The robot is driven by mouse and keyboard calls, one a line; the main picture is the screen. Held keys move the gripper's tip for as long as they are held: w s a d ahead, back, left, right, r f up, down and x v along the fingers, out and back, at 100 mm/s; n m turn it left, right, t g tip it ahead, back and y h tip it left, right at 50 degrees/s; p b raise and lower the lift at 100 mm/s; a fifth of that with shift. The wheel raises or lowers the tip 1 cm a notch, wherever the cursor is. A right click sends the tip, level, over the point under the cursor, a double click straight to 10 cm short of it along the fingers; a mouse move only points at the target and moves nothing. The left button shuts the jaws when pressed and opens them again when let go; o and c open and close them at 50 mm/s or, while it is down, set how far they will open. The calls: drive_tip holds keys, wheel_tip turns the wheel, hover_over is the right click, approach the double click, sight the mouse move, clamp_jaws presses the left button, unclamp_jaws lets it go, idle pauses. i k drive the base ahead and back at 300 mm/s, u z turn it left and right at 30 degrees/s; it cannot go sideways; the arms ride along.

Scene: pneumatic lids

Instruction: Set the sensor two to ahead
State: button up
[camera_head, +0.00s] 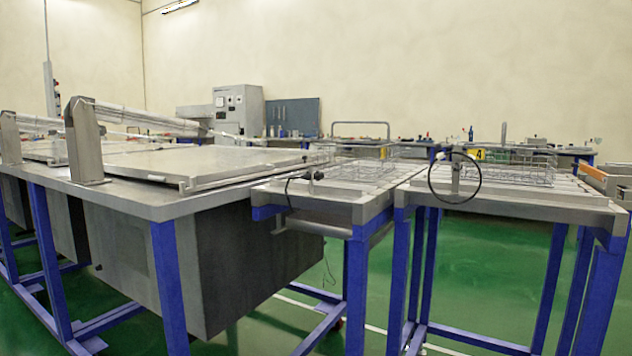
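A small sensor-like fitting with a black knob (317,176) stands at the front edge of the middle roller table, with a black cable hanging down beside it. A second upright fitting (456,172) stands at the left front of the right table, with a black cable (431,178) looped around it. I cannot tell which one is sensor two, and their exact facing is too small to read. My gripper is not in view.
Steel tanks with closed flat lids (195,163) and pneumatic cylinders (140,115) fill the left. Wire baskets (505,168) sit on the right table; another (360,168) is on the middle one. A yellow "4" sign (479,154) stands behind. Green floor (470,260) shows beneath.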

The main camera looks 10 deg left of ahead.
sight(309, 176)
drive_tip(key=u, duration=0.55)
drive_tip(key=k, duration=0.6)
drive_tip(key=u, duration=0.8)
drive_tip(key=i, duration=0.55)
drive_tip(key=z, duration=0.7)
drive_tip(key=i, duration=0.55)
drive_tip(key=z, duration=0.6)
